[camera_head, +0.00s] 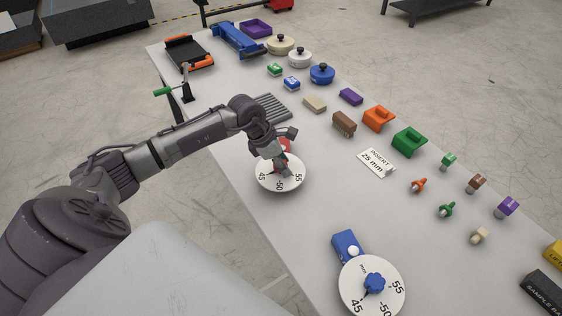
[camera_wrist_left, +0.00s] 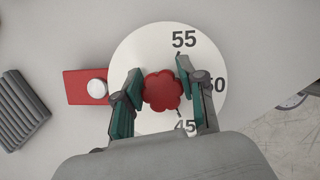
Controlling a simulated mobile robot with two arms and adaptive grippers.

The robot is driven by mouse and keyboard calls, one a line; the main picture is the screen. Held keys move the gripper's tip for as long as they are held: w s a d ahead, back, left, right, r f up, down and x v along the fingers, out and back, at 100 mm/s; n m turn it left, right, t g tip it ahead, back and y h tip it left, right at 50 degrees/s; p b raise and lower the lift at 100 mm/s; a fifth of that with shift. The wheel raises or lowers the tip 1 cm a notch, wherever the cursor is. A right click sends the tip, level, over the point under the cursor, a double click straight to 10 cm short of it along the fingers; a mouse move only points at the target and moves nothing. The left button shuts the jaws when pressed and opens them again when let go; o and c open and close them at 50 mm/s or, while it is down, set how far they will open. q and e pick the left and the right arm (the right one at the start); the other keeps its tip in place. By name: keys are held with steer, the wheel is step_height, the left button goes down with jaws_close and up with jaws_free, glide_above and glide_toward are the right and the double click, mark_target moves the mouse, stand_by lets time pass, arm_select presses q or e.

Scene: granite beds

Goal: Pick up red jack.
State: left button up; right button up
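The red jack is a red block (camera_wrist_left: 78,88) with a white round dial (camera_head: 273,184) marked 45, 50 and 55 and a red lobed knob (camera_wrist_left: 163,91) at its centre. It rests on the grey table. My left gripper (camera_head: 281,166) is down over the dial and hides much of the jack in the head view. In the left wrist view its two green-padded fingers (camera_wrist_left: 163,88) stand on either side of the knob, very close to it. I cannot tell whether both pads press on it. My right gripper is not in view.
A blue jack (camera_head: 346,246) with a similar dial stands toward the front of the table. A grey ribbed block (camera_head: 272,107) lies just behind the red jack. A white "INSERT 25 mm" card (camera_head: 377,163) and several coloured parts lie to the right. The table between both jacks is clear.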

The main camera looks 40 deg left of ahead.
arm_select(q)
jaws_close()
steer(key=shift+r, duration=0.1)
